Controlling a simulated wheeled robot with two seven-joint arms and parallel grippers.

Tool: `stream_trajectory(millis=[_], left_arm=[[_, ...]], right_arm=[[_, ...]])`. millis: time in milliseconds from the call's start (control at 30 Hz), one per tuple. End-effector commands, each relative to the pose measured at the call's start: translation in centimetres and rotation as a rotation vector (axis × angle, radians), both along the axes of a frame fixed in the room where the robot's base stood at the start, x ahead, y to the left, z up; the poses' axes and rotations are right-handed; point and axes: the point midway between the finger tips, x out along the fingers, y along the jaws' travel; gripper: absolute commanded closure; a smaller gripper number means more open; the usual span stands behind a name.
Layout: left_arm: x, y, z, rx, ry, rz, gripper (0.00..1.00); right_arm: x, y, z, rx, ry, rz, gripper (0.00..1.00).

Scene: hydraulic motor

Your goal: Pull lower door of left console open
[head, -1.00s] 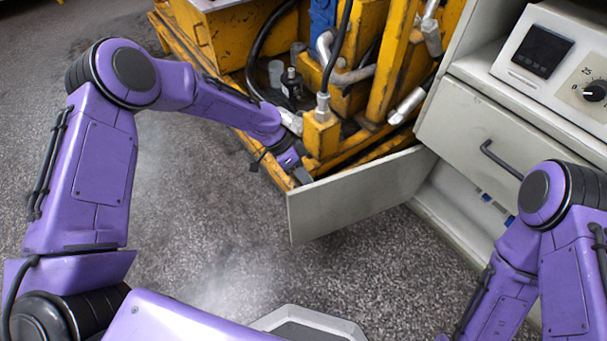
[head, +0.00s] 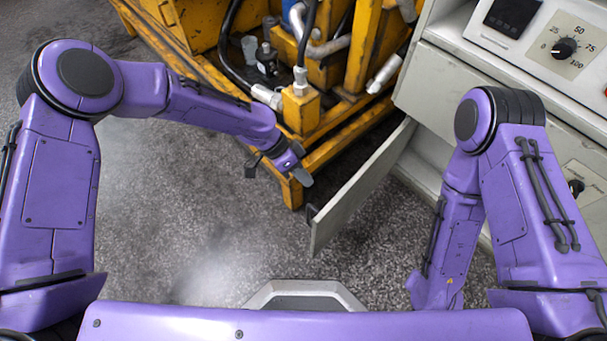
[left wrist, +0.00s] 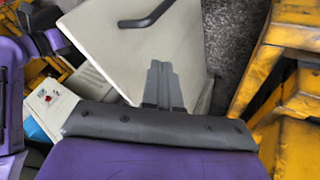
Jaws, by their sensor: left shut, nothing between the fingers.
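The lower door (head: 358,190) of the left console is a pale grey panel, standing ajar and seen at a steep angle in the head view. Its dark handle (head: 311,211) is at the free end, on the left side. My left gripper (head: 304,177) is shut and empty, left of the door and near the handle. In the left wrist view, the shut fingers (left wrist: 162,84) show in front of the pale door panel (left wrist: 112,42), with the black handle (left wrist: 148,17) beyond. I cannot tell whether they touch it. My right gripper is out of view.
The grey console (head: 470,82) stands at right, with a display and a dial. A yellow machine frame (head: 297,190) with hoses stands close behind my left gripper. My right arm covers part of the console's front. Speckled floor (head: 200,220) is clear at left.

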Motion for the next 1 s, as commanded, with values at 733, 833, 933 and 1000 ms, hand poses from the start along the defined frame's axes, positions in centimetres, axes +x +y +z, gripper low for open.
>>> stream_trajectory(millis=[733, 833, 933, 1000], left_arm=[[2.0, 9.0, 8.0, 0.001, 0.000, 0.007, 1.00], [2.0, 9.0, 8.0, 0.001, 0.000, 0.007, 1.00], [2.1, 8.9, 8.0, 0.004, 0.008, 0.025, 1.00], [3.3, 8.7, 7.9, 0.011, 0.009, 0.139, 1.00]], right_arm=[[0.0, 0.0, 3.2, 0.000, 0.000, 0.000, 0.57], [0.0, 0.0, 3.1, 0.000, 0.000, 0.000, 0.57], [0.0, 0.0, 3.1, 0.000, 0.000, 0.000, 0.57], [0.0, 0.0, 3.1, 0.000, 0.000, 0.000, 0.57]])
